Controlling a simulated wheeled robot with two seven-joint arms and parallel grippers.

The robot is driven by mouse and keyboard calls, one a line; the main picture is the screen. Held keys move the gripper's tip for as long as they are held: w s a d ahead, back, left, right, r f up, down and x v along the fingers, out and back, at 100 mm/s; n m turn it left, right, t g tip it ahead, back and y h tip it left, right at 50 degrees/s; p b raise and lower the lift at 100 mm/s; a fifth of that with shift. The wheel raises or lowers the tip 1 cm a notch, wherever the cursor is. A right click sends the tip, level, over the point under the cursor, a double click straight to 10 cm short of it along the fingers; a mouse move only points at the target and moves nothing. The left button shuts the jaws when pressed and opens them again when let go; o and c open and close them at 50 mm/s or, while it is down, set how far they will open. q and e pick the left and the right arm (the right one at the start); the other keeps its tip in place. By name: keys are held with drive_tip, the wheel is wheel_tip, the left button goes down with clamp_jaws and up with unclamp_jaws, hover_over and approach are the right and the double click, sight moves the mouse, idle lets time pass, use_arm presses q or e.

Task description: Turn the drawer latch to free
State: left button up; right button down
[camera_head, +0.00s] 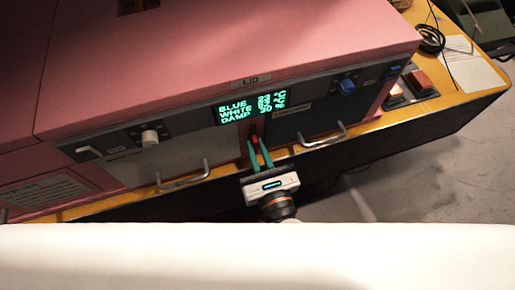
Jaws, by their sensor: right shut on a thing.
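A small red latch (255,139) sits on the front of the pink machine, just under the lit display, between the left pale drawer (150,165) and the right dark drawer (302,122). My right gripper (258,149) comes up from below, and its two teal fingers are shut on the red latch. The fingers hide part of the latch, so its exact angle is hard to tell. My left gripper is not in view.
The display (251,107) shows green text. Metal handles (183,182) and (322,138) stick out from the drawers. A white knob (150,136) and a blue knob (347,86) sit above them. Orange buttons (420,82) and a black cable (431,40) lie right. Grey floor is open at lower right.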

drive_tip(key=c, duration=1.5)
unclamp_jaws()
drive_tip(key=shift+s, duration=0.1)
drive_tip(key=shift+s+d+f+b, duration=0.1)
drive_tip(key=shift+s+f+b, duration=0.05)
drive_tip(key=shift+s+b, duration=0.15)
drive_tip(key=b+v, duration=0.7)
drive_tip(key=v, duration=0.4)
drive_tip(key=shift+s, duration=0.1)
